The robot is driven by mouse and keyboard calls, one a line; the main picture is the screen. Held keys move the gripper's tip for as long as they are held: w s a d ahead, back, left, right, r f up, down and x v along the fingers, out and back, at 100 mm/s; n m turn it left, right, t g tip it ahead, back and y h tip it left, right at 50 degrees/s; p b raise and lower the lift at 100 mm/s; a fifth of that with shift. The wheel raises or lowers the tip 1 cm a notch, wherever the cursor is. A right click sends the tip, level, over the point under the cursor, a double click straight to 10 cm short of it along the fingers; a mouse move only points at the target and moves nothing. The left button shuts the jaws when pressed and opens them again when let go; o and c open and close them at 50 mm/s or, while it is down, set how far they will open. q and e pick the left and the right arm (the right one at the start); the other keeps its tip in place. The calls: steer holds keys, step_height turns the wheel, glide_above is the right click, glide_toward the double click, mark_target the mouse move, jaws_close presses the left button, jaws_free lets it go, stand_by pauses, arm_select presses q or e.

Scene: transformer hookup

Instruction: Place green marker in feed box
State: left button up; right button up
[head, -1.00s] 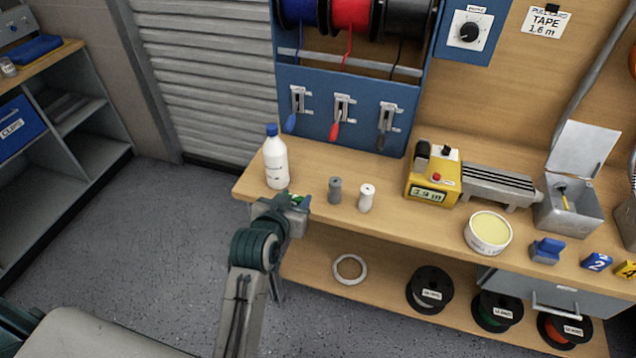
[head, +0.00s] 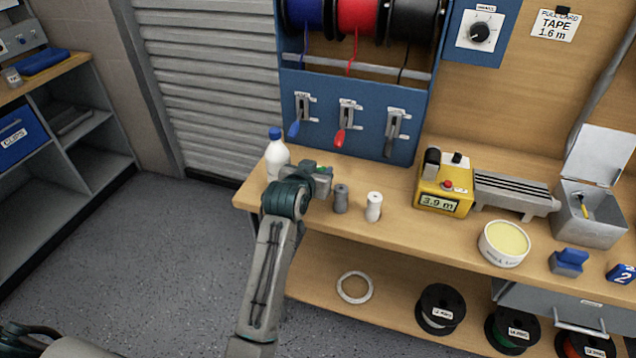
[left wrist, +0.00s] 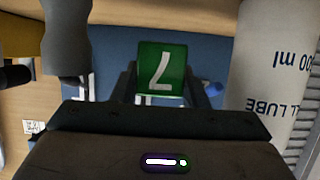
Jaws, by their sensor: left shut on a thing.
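My left gripper (head: 324,172) is shut on the green marker (left wrist: 162,72), a small green block with a white character. The marker sits between the fingers in the left wrist view; in the head view only a sliver of green (head: 322,167) shows. The gripper is over the left end of the workbench, just right of the white bottle. A grey box (head: 592,228) with its lid raised stands at the bench's right side, with a yellow-handled thing inside. It is far to the right of the gripper. My right gripper is not in view.
The white bottle (head: 278,152) with a blue cap stands close left of the gripper. A grey cylinder (head: 341,198) and a white one (head: 374,207) stand to its right. Farther right are a yellow meter (head: 445,186), a round tub (head: 503,243) and a blue block (head: 568,262).

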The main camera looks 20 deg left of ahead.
arm_select(q)
steer(key=shift+f, duration=2)
steer(key=shift+f, duration=0.1)
steer(key=o, duration=0.9)
steer(key=shift+o, duration=0.2)
